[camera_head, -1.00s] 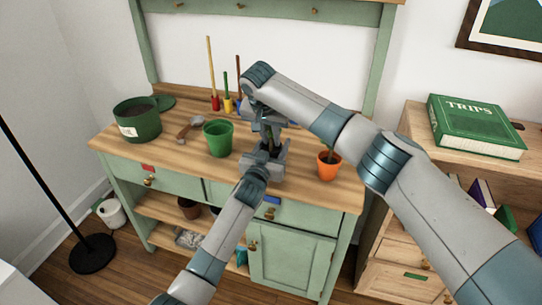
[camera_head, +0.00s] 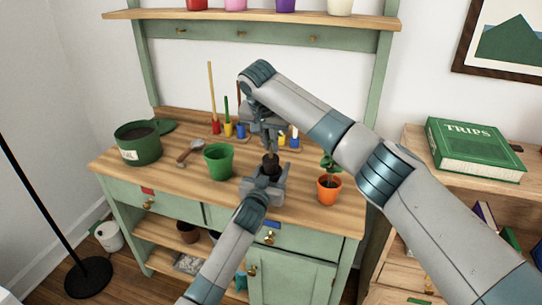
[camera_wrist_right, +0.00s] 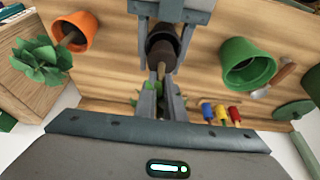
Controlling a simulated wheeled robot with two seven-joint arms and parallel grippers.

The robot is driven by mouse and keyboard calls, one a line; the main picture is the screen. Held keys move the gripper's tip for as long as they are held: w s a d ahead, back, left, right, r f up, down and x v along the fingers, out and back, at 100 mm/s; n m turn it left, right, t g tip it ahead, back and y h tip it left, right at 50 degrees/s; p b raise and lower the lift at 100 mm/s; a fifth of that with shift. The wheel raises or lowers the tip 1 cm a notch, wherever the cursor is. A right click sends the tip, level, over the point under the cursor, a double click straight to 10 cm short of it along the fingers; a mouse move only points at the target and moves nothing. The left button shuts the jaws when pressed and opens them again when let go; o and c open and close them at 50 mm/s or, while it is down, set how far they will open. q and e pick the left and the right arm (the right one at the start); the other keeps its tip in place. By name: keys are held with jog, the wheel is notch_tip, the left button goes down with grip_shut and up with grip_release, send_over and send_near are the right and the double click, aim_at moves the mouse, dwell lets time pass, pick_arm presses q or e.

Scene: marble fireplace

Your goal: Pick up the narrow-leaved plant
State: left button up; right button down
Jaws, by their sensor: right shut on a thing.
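My right gripper (camera_head: 266,148) points down over the bench and is shut on the stem of a plant. In the right wrist view its fingers (camera_wrist_right: 162,98) close around the brown stem (camera_wrist_right: 164,68), with bits of green leaves (camera_wrist_right: 188,101) behind them. Most of its leaves are hidden, so their shape cannot be told. At the stem's lower end is a dark brown pot or root clump (camera_head: 271,167), also in the right wrist view (camera_wrist_right: 162,42). My left gripper (camera_head: 265,183) is just below and around this dark thing; whether it grips it cannot be told.
An orange pot (camera_head: 329,191) with a broad-leaved plant (camera_head: 328,163) stands to the right. An empty green pot (camera_head: 218,165), a hand tool (camera_head: 188,152) and a dark green tub of soil (camera_head: 138,148) are to the left. Upright tools (camera_head: 228,122) stand behind.

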jog(key=shift+r, duration=1.85)
pick_arm(q)
jog(key=o, duration=1.1)
jog(key=shift+s, duration=0.1)
jog(key=v, duration=1.1)
jog(key=shift+s+a, duration=0.15)
jog(key=shift+s, duration=0.2)
